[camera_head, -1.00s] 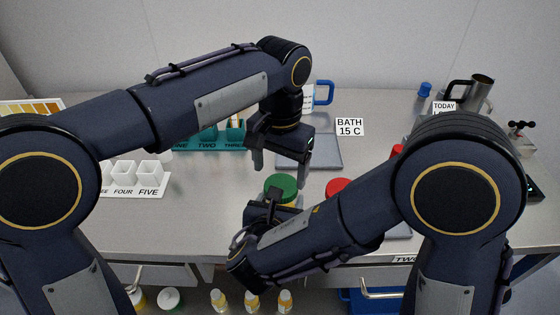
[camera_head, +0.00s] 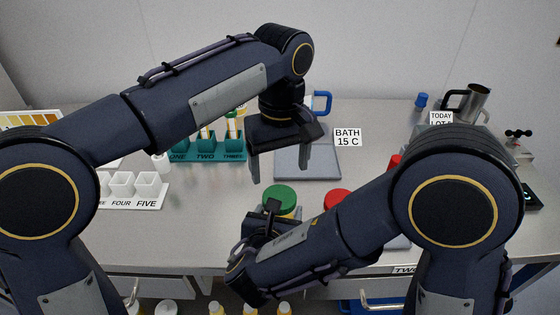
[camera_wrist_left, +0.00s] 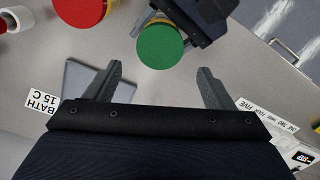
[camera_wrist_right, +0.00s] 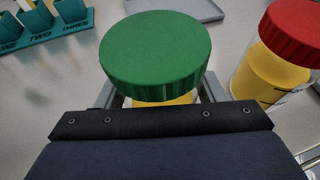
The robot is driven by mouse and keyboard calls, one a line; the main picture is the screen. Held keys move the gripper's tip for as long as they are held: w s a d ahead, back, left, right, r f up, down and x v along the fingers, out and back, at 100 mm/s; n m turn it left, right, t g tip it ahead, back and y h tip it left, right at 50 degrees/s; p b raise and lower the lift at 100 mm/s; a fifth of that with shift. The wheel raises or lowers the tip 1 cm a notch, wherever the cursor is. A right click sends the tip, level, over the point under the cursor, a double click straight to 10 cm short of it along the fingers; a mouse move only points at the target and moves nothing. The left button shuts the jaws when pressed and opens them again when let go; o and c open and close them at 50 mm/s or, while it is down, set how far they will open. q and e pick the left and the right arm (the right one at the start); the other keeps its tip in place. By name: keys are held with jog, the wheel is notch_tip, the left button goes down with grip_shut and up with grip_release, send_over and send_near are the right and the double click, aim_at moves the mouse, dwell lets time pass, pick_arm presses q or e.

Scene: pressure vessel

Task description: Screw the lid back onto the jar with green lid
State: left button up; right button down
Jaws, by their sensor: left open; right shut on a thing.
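The green-lidded jar stands near the front edge of the bench, its green lid (camera_head: 279,198) on top and yellow contents (camera_wrist_right: 165,102) below. The lid also shows in the left wrist view (camera_wrist_left: 160,46). My right gripper (camera_head: 268,222) is shut on the jar's body below the lid; its fingers flank the jar in the right wrist view. My left gripper (camera_head: 280,178) is open and empty above the jar, fingers pointing down and apart from the lid. Whether the lid is threaded tight cannot be told.
A red-lidded jar (camera_wrist_right: 275,75) stands close to the right of the green one. Behind are a grey bath plate (camera_head: 308,165) and a teal rack (camera_head: 206,150) with tubes. White cups (camera_head: 147,185) stand at left. A steel mug (camera_head: 476,100) is at back right.

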aim_at(280, 196)
pick_arm(q)
jog(key=shift+f, duration=3.95)
jog(key=shift+s, duration=0.1)
jog(key=c, duration=0.9)
jog(key=m, duration=0.6)
jog(key=shift+m, duration=0.3)
jog(key=m, duration=0.7)
jog(key=o, duration=1.1)
jog(key=shift+c, duration=0.2)
